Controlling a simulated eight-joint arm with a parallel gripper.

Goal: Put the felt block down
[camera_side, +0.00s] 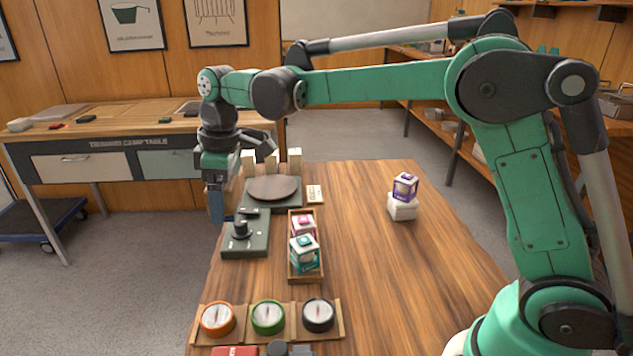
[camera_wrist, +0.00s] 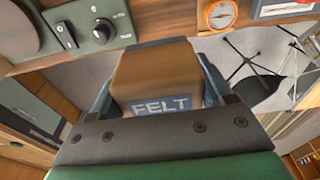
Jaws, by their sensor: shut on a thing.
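The felt block (camera_wrist: 155,75), brown with a blue label reading FELT, sits between my gripper's fingers in the wrist view. My gripper (camera_side: 216,212) is shut on it and points down in the side view. It hangs at the left edge of the wooden table (camera_side: 370,270), beside the dark green unit with a knob. In the wrist view grey floor shows around the block, and the table edge lies beyond it. In the side view I cannot make out the block apart from the fingers.
The dark green unit (camera_side: 243,240) and a round plate (camera_side: 273,188) stand close to the gripper. A wooden tray (camera_side: 291,267) holds small boxes. Several round dials, including an orange one (camera_side: 217,319), line the front. A purple-and-white box (camera_side: 405,186) sits on a white block (camera_side: 402,208). The right tabletop has free room.

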